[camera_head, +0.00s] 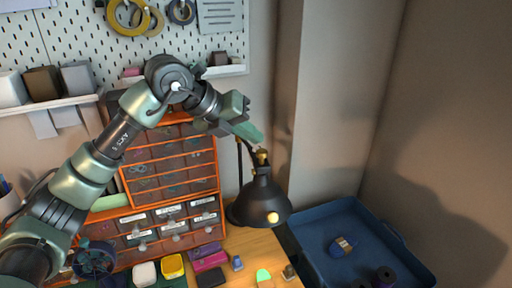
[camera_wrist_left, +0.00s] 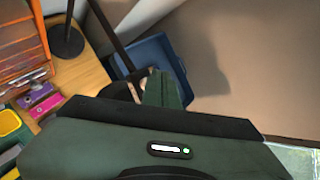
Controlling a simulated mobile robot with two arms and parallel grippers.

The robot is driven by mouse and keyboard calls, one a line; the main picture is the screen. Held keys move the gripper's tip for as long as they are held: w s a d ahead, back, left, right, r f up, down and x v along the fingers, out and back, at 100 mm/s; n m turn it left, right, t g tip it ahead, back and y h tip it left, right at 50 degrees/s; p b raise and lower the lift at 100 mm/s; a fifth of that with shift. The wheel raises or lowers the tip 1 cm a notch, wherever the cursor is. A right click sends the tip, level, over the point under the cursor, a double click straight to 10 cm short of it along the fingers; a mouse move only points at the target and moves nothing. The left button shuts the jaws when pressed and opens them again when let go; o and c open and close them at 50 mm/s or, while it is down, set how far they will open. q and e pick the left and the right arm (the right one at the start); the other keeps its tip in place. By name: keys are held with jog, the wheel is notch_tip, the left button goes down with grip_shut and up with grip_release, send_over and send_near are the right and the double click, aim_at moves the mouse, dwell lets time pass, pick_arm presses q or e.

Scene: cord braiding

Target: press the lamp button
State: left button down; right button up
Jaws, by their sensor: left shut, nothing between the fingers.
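A black desk lamp (camera_head: 258,197) with a cone-shaped shade stands at the right end of the wooden desk. A small round yellow spot (camera_head: 273,217) shows on the front of its shade; I cannot tell for sure that it is the button. A brass-coloured fitting (camera_head: 262,157) tops the shade. My left gripper (camera_head: 258,138) is shut and empty, just above this fitting; I cannot tell if it touches. In the left wrist view, the shut fingers (camera_wrist_left: 162,88) point toward the lamp's dark arm (camera_wrist_left: 108,35), and the lamp's round base (camera_wrist_left: 67,40) shows at upper left. My right gripper is out of view.
An orange drawer cabinet (camera_head: 219,165) stands behind my left arm. A blue bin (camera_head: 320,215) with a few items is right of the desk (camera_head: 248,243). Magenta and yellow boxes (camera_head: 173,266) lie at the front. A pegboard with tape rolls (camera_head: 128,18) is behind.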

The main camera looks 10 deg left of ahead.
pick_arm(q)
jog(key=shift+f, duration=0.15)
dwell(0.4)
jog(key=shift+f+b, duration=0.3)
jog(key=shift+b, duration=0.15)
jog(key=shift+r, duration=0.45)
jog(key=shift+p, duration=0.3)
notch_tip(320, 180, up, 6)
jog(key=p, duration=0.4)
jog(key=shift+f, duration=0.1)
